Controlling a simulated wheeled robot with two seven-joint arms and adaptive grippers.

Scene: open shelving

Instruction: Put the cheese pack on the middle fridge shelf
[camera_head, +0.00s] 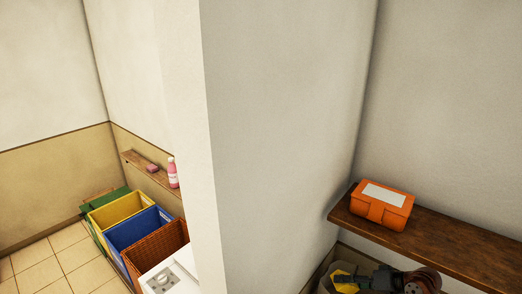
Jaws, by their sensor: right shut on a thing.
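My right gripper (358,282) shows at the bottom edge of the head view, partly cut off. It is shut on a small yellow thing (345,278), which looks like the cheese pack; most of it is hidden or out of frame. The gripper is below and in front of the wooden wall shelf. My left gripper is not in view. No fridge or fridge shelf can be made out.
An orange box (384,206) with a white label stands on the wooden shelf (460,246) at right. A wall corner (190,130) divides the view. Beyond it are yellow (118,206), blue (140,232) and brown (153,250) bins, and a small shelf with a pink bottle (172,173).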

